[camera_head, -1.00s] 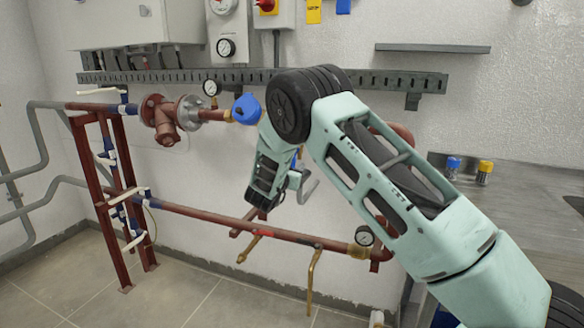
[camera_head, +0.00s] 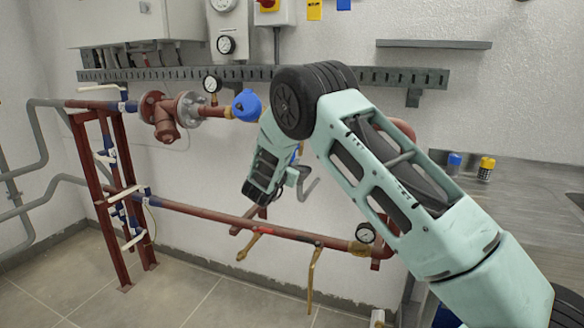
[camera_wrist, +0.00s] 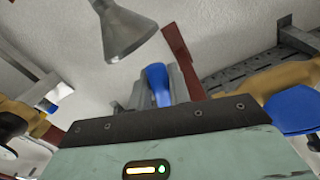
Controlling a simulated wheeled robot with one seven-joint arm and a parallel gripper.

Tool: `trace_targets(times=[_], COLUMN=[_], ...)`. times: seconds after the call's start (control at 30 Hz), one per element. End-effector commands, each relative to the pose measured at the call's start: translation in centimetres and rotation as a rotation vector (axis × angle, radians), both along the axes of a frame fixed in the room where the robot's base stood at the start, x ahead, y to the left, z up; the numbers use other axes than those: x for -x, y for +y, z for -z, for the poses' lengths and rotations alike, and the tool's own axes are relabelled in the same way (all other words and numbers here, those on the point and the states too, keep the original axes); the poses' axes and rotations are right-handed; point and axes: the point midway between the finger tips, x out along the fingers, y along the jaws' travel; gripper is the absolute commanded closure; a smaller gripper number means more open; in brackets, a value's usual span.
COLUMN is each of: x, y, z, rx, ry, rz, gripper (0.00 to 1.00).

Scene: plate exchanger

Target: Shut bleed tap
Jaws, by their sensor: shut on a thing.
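In the wrist view, my gripper (camera_wrist: 156,97) is shut on a blue handle (camera_wrist: 157,82), which stands between its grey fingers. I take this handle for the bleed tap's. The tap's body is hidden, and I cannot tell how far the tap is turned. In the head view, my wrist and arm cover most of this spot, just in front of the wall between the upper and lower red pipes. Only a small blue patch (camera_head: 294,156) shows beside my wrist.
A large blue handwheel or cap (camera_head: 247,105) is close to my forearm. The lower red pipe (camera_head: 215,216) carries brass levers (camera_head: 314,265) and a gauge (camera_head: 365,233). A grey cone (camera_wrist: 125,35) hangs close in the wrist view. A steel counter (camera_head: 530,210) is at right.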

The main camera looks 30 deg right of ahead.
Motion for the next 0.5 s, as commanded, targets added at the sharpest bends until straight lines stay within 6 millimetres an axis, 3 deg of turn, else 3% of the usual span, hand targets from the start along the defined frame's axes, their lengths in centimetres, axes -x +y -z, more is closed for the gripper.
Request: trace_targets(times=[0.5], x=[-1.8], y=[1.4], z=[-0.9], rx=[-0.294], ry=[-0.378], rz=[-0.001], gripper=[1.00])
